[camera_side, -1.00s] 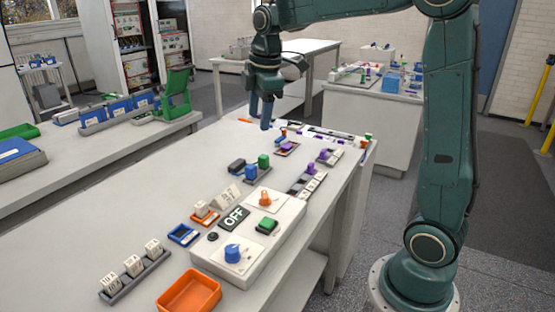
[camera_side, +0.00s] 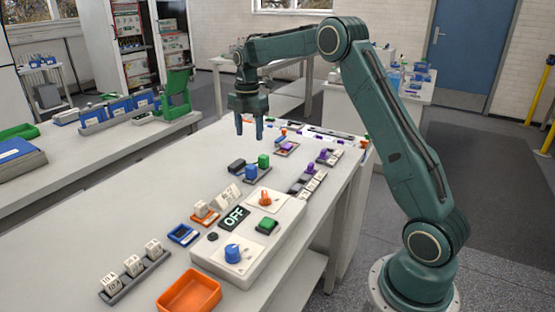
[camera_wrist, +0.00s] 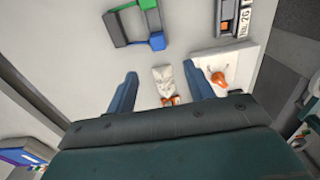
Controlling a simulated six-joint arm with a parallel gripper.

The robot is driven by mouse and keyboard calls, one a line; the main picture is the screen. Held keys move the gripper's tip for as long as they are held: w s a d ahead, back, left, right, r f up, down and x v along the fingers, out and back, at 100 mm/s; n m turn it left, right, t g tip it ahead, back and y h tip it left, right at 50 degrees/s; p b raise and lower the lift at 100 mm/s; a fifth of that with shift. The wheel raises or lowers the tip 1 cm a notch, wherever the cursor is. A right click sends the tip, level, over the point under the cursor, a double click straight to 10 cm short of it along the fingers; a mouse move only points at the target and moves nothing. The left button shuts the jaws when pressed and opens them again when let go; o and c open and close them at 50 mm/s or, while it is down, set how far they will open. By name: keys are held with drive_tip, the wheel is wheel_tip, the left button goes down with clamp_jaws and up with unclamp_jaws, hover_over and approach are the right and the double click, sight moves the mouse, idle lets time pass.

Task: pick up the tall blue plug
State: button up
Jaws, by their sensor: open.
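The tall blue plug (camera_side: 251,172) stands upright on a grey tray (camera_side: 258,181) between a dark plug (camera_side: 236,166) and a green plug (camera_side: 263,160) in the side view. In the wrist view, the blue plug (camera_wrist: 157,41) is near the top centre, beyond my fingertips, with the green plug (camera_wrist: 148,4) above it at the edge. My gripper (camera_side: 249,137) points down over the table, above and apart from the plugs.
A white control box (camera_side: 214,258) with a blue knob (camera_side: 233,254), orange knob (camera_side: 265,199) and OFF display (camera_side: 234,217) sits in front of the plugs. A white tent card (camera_side: 228,195) stands close by. An orange bin (camera_side: 188,292) is at the front. The table's left side is clear.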

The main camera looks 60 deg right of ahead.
hover_over(251, 166)
drive_tip(key=f, duration=0.8)
drive_tip(key=shift+s+a, duration=0.2)
drive_tip(key=shift+f, duration=0.3)
drive_tip(key=shift+w+d+f, duration=0.1)
drive_tip(key=shift+f, duration=1.2)
drive_tip(key=shift+w+d+f, duration=0.1)
drive_tip(key=shift+f, duration=1.15)
drive_tip(key=c, duration=1.1)
drive_tip(key=shift+r, duration=0.15)
